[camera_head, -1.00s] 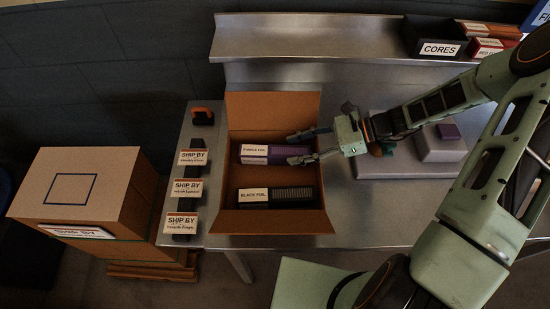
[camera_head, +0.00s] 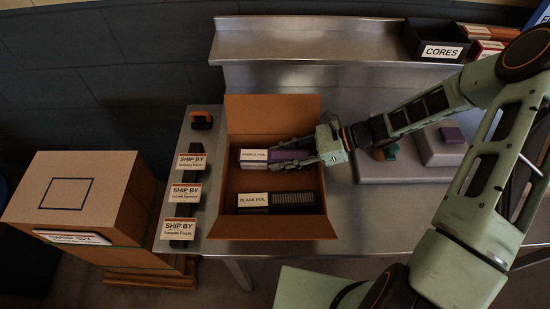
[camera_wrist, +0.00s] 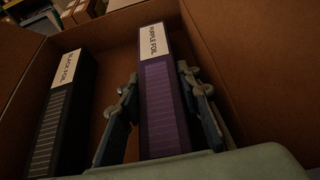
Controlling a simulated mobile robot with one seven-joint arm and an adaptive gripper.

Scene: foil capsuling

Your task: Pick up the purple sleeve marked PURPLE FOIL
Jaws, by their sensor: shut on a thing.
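The purple sleeve marked PURPLE FOIL (camera_head: 254,156) lies in the back part of an open cardboard box (camera_head: 230,205). It also shows in the wrist view (camera_wrist: 160,95), its white label at the far end. My gripper (camera_head: 280,157) reaches into the box from the right. In the wrist view my gripper (camera_wrist: 160,92) has one finger on each side of the sleeve, shut on it. The sleeve's near end is hidden by my gripper's body. I cannot tell whether the sleeve is clear of the box floor.
A black sleeve marked BLACK FOIL (camera_head: 253,201) lies in the front of the same box, also left in the wrist view (camera_wrist: 66,105). The box walls stand close around. Several SHIP BY cards (camera_head: 184,196) stand left of the box.

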